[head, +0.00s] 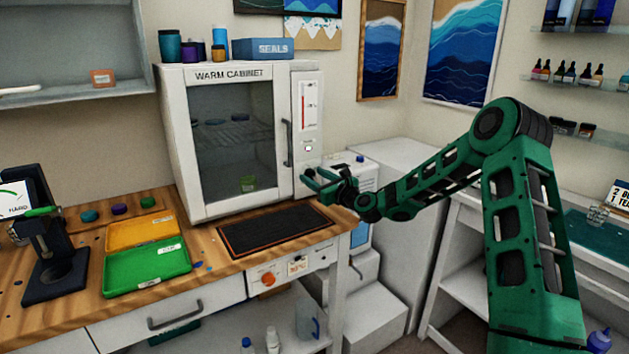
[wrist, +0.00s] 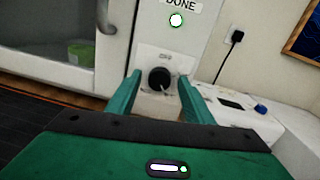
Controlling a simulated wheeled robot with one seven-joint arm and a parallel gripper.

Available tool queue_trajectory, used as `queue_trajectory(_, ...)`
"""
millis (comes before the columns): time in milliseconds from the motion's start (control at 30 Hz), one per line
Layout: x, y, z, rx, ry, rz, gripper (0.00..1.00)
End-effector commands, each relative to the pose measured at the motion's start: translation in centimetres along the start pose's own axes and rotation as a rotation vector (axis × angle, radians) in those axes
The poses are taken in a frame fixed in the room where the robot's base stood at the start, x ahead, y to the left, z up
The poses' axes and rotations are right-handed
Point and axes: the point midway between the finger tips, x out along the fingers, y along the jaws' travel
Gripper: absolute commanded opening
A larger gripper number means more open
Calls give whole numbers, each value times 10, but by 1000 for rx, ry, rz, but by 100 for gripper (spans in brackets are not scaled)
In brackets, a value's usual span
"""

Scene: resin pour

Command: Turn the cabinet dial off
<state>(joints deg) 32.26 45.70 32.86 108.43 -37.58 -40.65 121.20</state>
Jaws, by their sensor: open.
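The warm cabinet (head: 195,140) is a white box with a shut glass door, standing on the wooden bench. Its dial (wrist: 159,79) is a round black knob on a pale plate on the front panel, with a light mark at its right side. My gripper (wrist: 151,88) is open, with its two green fingers to the left and right of the dial in the wrist view; I cannot tell whether they touch it. In the head view my gripper (head: 314,178) is at the lower part of the cabinet's right panel and hides part of the dial area.
A black mat (head: 275,230) lies on the bench before the cabinet. An orange knob (head: 268,279) is on the bench front. A white machine (head: 355,172) stands to the right.

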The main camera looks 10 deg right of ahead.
Motion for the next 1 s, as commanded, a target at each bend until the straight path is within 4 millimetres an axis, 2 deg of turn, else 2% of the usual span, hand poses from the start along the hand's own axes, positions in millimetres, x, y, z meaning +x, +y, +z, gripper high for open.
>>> queue_trajectory(133, 0, 0, 0, 0, 0, 0, 47)
queue_trajectory(167, 0, 0, 0, 0, 0, 0, 42)
queue_trajectory(300, 0, 0, 0, 0, 0, 0, 9)
queue_trajectory(333, 0, 0, 0, 0, 0, 0, 6)
queue_trajectory(667, 0, 0, 0, -36, 3, 0, 6)
queue_trajectory(1000, 0, 1, 0, -253, 17, 3, 6)
